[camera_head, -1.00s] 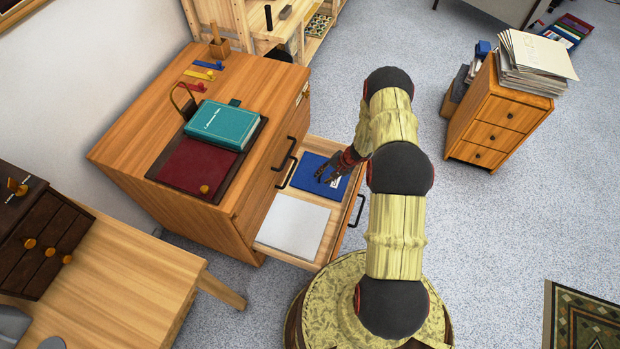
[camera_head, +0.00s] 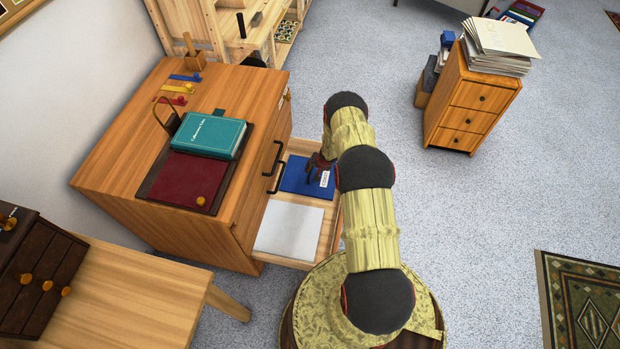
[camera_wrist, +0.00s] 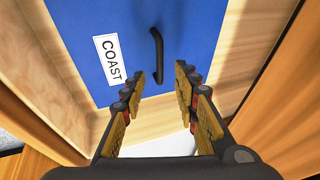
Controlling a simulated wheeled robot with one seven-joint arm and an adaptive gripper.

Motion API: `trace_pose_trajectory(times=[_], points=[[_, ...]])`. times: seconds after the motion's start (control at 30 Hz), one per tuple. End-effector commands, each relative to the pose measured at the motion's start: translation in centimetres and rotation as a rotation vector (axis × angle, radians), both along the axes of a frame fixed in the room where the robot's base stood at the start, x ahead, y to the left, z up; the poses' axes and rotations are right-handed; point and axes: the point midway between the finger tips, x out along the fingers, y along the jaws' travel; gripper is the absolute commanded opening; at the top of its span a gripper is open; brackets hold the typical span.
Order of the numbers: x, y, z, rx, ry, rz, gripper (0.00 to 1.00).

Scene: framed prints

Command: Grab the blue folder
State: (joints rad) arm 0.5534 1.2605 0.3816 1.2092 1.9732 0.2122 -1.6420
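The blue folder (camera_head: 302,176) lies flat in the open drawer (camera_head: 322,204) of the wooden cabinet. In the wrist view the blue folder (camera_wrist: 85,35) fills the upper middle, with a white "COAST" label and a dark curved handle. My gripper (camera_head: 316,176) is over the folder in the head view. In the wrist view my gripper (camera_wrist: 160,88) is open, its two fingers pointing at the folder with a gap between them. The handle's lower end shows near that gap. Nothing is held. I cannot tell whether the fingertips touch the folder.
A pale grey-white folder (camera_head: 288,228) lies in the same drawer, nearer my base. Wooden drawer walls (camera_wrist: 245,65) stand close on both sides of the fingers. A teal book (camera_head: 209,135) and a dark red folder (camera_head: 190,180) lie on the cabinet top.

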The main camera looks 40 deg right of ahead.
Motion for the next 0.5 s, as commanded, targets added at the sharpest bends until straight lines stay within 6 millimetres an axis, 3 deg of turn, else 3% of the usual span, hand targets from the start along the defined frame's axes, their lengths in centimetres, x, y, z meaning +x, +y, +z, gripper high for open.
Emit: trace_pose_trajectory(times=[0.5], points=[[1.9, 0.0, -4.9, 0.001, -0.001, 0.0, 0.3]])
